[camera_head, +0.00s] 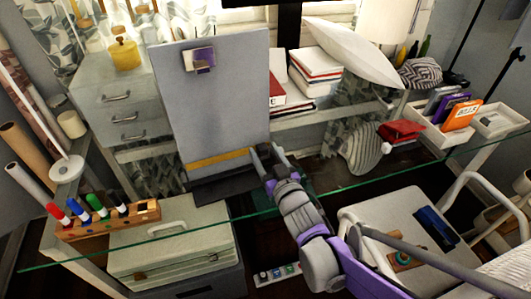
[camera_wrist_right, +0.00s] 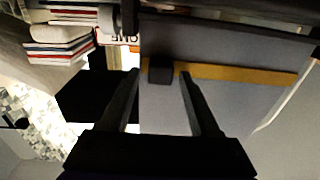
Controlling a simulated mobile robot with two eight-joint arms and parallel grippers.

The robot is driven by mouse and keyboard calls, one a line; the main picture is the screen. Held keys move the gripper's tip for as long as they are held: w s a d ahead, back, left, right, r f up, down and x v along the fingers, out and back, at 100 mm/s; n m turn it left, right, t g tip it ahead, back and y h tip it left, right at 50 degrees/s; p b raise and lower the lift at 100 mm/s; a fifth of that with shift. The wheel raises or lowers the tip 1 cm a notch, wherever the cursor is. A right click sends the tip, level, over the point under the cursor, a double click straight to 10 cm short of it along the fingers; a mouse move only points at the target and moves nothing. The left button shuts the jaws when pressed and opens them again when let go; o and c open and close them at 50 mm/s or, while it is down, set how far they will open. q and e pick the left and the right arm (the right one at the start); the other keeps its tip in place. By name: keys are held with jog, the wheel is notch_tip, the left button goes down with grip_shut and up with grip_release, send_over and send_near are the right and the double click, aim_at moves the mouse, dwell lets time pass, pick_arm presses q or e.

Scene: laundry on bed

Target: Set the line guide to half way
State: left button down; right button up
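A tall grey board (camera_head: 215,100) stands upright on the glass table. An orange-yellow strip (camera_head: 217,158), apparently the line guide, crosses it low down, near its base. In the right wrist view, which looks upside down, the same strip (camera_wrist_right: 235,73) runs across the grey board (camera_wrist_right: 165,110). A small black block (camera_wrist_right: 161,70) sits at the strip's left end there. My right gripper (camera_head: 261,158) is at the strip's right end in the head view. In the wrist view its fingers (camera_wrist_right: 159,76) are apart, one either side of the block, with gaps visible. My left gripper is out of view.
A wooden holder (camera_head: 110,222) with several coloured markers stands at the left. Books (camera_head: 315,68) and a white pillow (camera_head: 355,50) lie behind the board at the right. A white tray (camera_head: 445,130) holds coloured items. The glass table edge (camera_head: 160,238) crosses the foreground.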

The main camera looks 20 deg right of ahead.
grip_shut()
dwell(1.2)
